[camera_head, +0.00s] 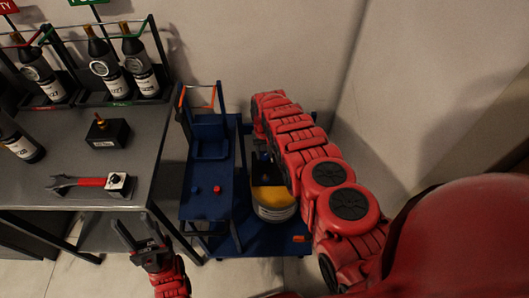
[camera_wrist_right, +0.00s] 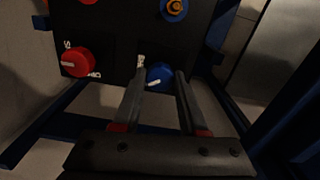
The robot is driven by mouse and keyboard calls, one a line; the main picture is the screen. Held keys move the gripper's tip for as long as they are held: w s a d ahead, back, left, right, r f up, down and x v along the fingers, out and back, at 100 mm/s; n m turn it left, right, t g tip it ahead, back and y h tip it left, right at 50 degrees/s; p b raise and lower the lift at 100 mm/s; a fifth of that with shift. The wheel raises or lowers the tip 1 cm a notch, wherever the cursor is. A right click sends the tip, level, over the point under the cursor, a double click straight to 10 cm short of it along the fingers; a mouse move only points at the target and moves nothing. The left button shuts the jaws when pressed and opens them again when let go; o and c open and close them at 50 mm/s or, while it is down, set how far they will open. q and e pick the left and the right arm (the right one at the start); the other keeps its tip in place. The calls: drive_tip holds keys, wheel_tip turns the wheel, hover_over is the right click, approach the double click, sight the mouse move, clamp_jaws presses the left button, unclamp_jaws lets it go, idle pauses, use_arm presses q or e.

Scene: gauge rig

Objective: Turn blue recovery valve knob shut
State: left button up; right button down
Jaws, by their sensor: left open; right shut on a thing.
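The blue recovery valve knob (camera_wrist_right: 158,79) is on the dark panel (camera_wrist_right: 115,45) in the right wrist view, with a white pointer mark slanting to the lower left. My right gripper (camera_wrist_right: 161,75) is shut on the blue knob, one finger at each side. In the head view my right arm hides that gripper and the knob. A red knob (camera_wrist_right: 75,62) with a white mark sits to the left on the same panel. My left gripper (camera_head: 139,227) is open and empty in front of the workbench, away from the knob.
A blue cart (camera_head: 222,222) carries a yellow-topped cylinder (camera_head: 273,198) beside my right arm. Red (camera_head: 217,189) and blue (camera_head: 194,189) small pieces lie on its shelf. The workbench (camera_head: 70,150) at left holds bottles, a black box (camera_head: 107,132) and a red-handled wrench (camera_head: 85,182).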

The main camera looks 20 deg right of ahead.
sight(265, 154)
drive_tip(key=m, duration=0.3)
drive_tip(key=shift+w+m, duration=0.15)
drive_tip(key=shift+m, duration=0.15)
drive_tip(key=shift+r+m+b, duration=0.1)
drive_tip(key=shift+m+b, duration=0.2)
drive_tip(key=shift+m, duration=1.2)
drive_tip(key=shift+c, duration=2.2)
unclamp_jaws()
drive_tip(key=shift+r, duration=0.25)
wheel_tip(265, 154, up, 17)
drive_tip(key=p, duration=0.2)
drive_tip(key=shift+p, duration=0.3)
